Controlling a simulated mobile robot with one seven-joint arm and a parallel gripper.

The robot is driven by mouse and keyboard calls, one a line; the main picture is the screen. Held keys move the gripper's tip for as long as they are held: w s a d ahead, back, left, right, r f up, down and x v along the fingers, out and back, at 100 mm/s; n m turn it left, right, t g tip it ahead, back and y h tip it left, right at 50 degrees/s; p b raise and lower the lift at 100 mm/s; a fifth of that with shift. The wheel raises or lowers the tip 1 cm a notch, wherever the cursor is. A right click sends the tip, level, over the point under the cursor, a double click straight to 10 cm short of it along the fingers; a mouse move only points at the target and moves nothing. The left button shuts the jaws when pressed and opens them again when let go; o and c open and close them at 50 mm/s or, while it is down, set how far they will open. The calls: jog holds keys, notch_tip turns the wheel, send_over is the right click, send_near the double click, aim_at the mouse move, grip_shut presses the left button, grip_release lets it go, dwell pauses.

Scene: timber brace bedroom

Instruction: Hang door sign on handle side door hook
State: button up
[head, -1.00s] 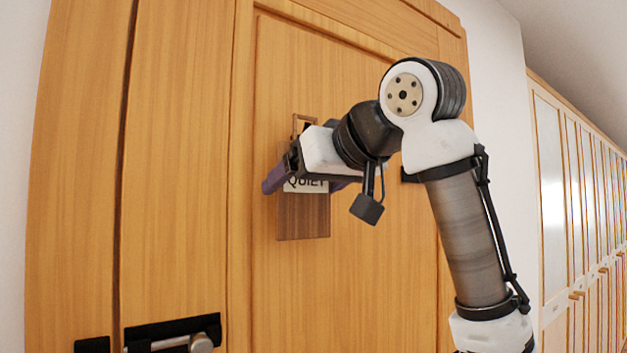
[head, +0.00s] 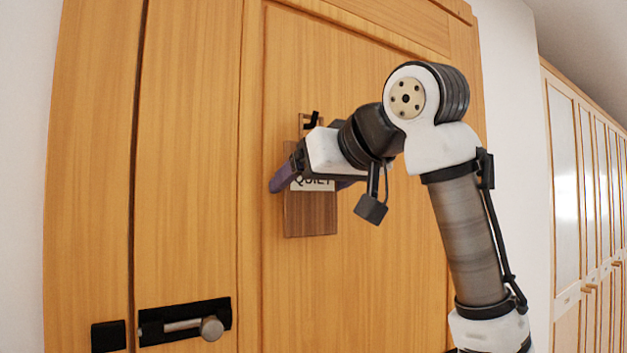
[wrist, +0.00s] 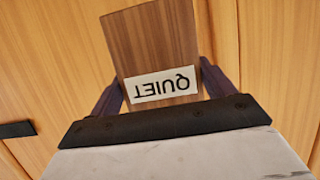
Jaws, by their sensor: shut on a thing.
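The door sign (head: 311,218) is a brown wooden plate with a white QUIET label. My gripper (head: 312,184) is shut on it, with purple fingers at its two side edges. The sign hangs upright close in front of the wooden door (head: 375,255). In the wrist view the sign (wrist: 150,45) appears upside down between the fingers (wrist: 160,85). A black hook (head: 311,121) shows just above my gripper, against the sign's top loop. My gripper hides part of the sign's upper portion, and I cannot tell whether the loop is around the hook.
A black latch plate with a round metal knob (head: 211,328) sits at the door's lower left, beside a small black plate (head: 108,336). Pale cabinets (head: 568,190) line the wall at the right. The door panel around the sign is clear.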

jog(key=shift+w+f, duration=0.1)
jog(key=shift+f, duration=0.05)
jog(key=o, duration=0.9)
jog(key=b+v, duration=0.3)
jog(key=v, duration=1.1)
